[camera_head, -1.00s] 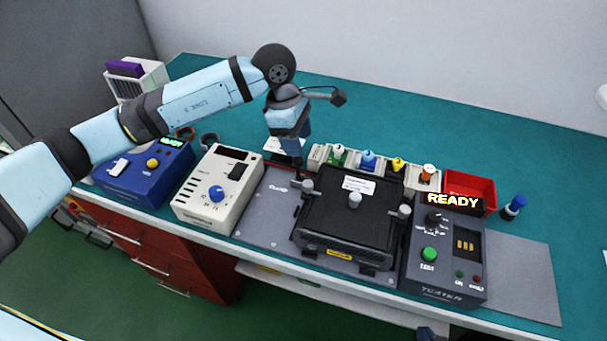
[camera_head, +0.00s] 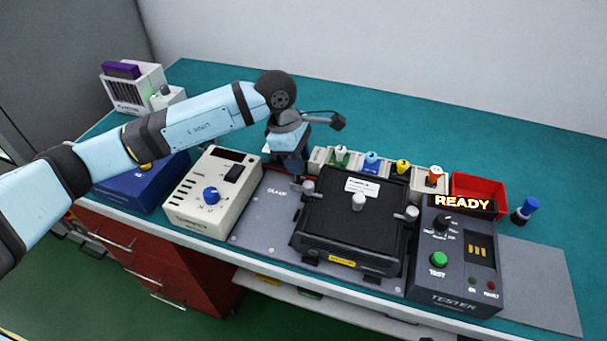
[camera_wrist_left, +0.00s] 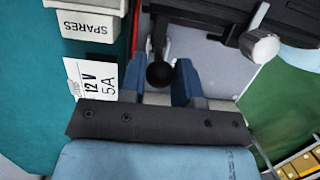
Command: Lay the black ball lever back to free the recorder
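The black recorder (camera_head: 352,232) sits on the grey clamp plate (camera_head: 262,215), with a grey knob on its top and grey knobs at both sides. My left gripper (camera_head: 298,172) is low at the recorder's back left corner, its fingertips partly hidden in the head view. In the left wrist view, the lever's black ball (camera_wrist_left: 160,75) shows between the two blue fingers of my left gripper (camera_wrist_left: 160,82). The fingers look open around the ball; whether one touches it I cannot tell. My right gripper is not in view.
The dark tester (camera_head: 455,260), reading READY, stands right of the recorder. A cream supply box (camera_head: 212,190) stands left. Behind are a row of coloured plugs (camera_head: 371,163) and a red bin (camera_head: 478,190). The back of the teal bench is clear.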

